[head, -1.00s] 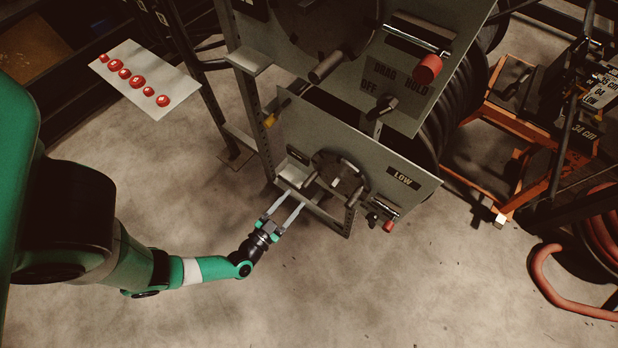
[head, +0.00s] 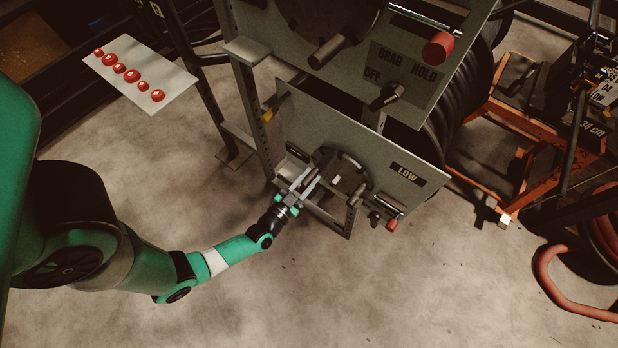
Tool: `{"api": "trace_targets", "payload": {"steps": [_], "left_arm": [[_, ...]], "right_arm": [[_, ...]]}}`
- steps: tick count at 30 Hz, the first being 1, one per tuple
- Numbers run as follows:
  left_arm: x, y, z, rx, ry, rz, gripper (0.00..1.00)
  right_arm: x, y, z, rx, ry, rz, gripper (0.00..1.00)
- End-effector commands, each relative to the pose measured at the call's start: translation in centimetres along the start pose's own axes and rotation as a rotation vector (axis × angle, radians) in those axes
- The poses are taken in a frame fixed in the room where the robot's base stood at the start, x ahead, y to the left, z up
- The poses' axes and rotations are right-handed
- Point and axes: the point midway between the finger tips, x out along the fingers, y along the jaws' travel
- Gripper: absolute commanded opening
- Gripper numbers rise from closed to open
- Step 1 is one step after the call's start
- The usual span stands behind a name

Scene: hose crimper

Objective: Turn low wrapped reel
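The low reel's grey panel (head: 375,150) carries a black LOW label (head: 408,174). A dark round hub (head: 350,166) with short grey posts sits on this panel, left of the label. My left gripper (head: 311,176) is at the hub's left edge, its two pale fingers apart and pointing at the hub. It overlaps the hub's left post in the picture, and I cannot tell whether it touches it. A small crank with a red knob (head: 391,224) is at the panel's lower right. The wound hose of the low reel is mostly hidden behind the panel. My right gripper is not in view.
Above is another panel with a DRAG HOLD OFF switch (head: 388,97) and a larger red knob (head: 438,47). A pale plate with several red caps (head: 131,75) is at upper left. An orange cart (head: 530,180) stands at right. The foreground floor is clear.

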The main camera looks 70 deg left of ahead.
Motion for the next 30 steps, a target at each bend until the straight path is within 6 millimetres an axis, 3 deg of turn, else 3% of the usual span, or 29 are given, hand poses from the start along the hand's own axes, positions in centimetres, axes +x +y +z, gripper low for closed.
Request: {"api": "trace_targets", "payload": {"steps": [1, 5, 30], "left_arm": [[-0.02, 0.01, 0.01, 0.0, 0.0, 0.0, 0.22], [-0.02, 0.0, 0.01, 0.0, 0.0, 0.0, 0.0], [-0.04, 0.01, 0.03, 0.0, 0.0, 0.0, 0.0]], "right_arm": [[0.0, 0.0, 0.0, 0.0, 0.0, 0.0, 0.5], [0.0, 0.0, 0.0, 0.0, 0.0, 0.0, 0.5], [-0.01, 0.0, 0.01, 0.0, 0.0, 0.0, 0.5]]}}
